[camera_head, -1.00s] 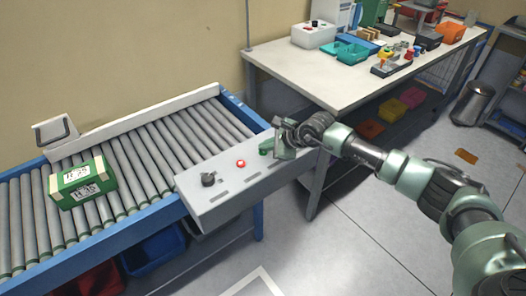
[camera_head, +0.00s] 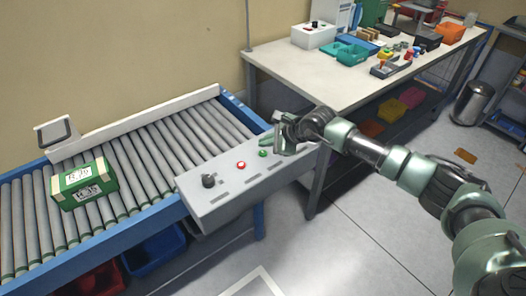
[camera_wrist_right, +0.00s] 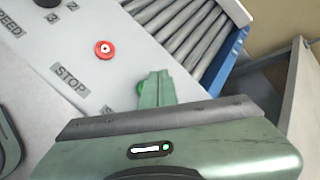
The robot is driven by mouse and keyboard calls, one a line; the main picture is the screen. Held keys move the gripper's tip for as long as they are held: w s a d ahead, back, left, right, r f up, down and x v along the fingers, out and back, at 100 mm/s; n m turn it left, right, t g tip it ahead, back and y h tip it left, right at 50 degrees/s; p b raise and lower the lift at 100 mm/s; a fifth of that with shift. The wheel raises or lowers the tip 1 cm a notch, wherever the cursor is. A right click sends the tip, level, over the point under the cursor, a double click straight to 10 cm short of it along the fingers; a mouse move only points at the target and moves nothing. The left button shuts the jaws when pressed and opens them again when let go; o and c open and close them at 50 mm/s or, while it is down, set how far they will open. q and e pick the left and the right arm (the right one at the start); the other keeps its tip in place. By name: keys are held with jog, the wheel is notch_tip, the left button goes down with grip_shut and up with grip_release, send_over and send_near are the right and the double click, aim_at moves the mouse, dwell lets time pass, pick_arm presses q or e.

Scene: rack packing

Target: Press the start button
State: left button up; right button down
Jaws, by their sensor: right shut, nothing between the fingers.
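The grey control panel (camera_head: 222,190) at the conveyor's end carries a green button (camera_head: 262,153), a red button (camera_head: 241,165) and a black knob (camera_head: 208,181). My right gripper (camera_head: 267,141) is shut and empty, with its fingertips just behind the green button in the head view. In the right wrist view, the shut fingers (camera_wrist_right: 156,88) hide most of the green button (camera_wrist_right: 140,87). The red button (camera_wrist_right: 105,50) shows clear there, near the printed word STOP. I cannot tell whether the fingers touch the panel. My left gripper is not in view.
A green box (camera_head: 83,186) with white labels lies on the roller conveyor (camera_head: 150,160). A white-topped table (camera_head: 300,75) with bins and small parts stands behind my right arm.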

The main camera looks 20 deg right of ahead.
aim_at(266, 154)
jog(key=shift+r+p, duration=0.8)
jog(key=shift+r, duration=1.2)
